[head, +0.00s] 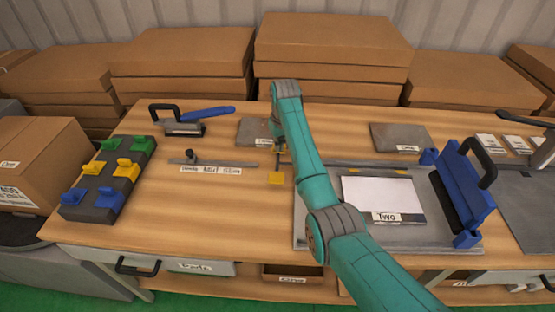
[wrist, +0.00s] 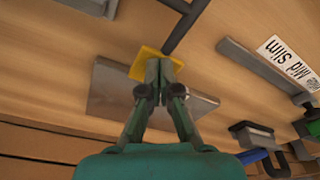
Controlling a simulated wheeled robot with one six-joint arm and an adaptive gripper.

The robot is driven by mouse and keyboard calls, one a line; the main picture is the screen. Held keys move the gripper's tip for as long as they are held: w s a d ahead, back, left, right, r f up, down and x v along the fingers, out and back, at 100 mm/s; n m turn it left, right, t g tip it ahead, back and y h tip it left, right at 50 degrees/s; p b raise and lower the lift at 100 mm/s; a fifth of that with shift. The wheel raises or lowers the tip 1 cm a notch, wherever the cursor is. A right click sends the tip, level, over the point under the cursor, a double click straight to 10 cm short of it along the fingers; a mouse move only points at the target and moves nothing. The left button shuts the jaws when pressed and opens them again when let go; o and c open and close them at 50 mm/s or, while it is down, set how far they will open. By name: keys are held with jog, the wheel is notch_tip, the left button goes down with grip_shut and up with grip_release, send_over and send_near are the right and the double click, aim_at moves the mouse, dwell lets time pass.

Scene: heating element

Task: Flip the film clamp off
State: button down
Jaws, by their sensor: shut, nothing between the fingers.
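A blue clamp bar with a black handle (head: 466,190), which looks like the film clamp, stands along the right side of a grey plate (head: 310,232). A white sheet (head: 380,197) marked "Two" lies on that plate. My gripper (wrist: 160,66) is shut and empty, with its fingertips at a yellow square piece (wrist: 146,60). I cannot tell whether they touch it. In the head view the yellow piece (head: 276,178) is left of the plate, and my arm partly hides the gripper. The clamp is well to the right of my gripper, out of the wrist view.
A grey slab (wrist: 112,88) lies below my gripper, and a dark rod (wrist: 184,26) runs by the yellow piece. Coloured switches (head: 108,175) and a blue-handled tool (head: 190,118) are on the left. Cardboard boxes (head: 330,50) line the back. Front left bench is clear.

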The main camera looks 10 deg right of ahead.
jog(key=shift+f, duration=0.35)
jog(key=shift+r, duration=3.55)
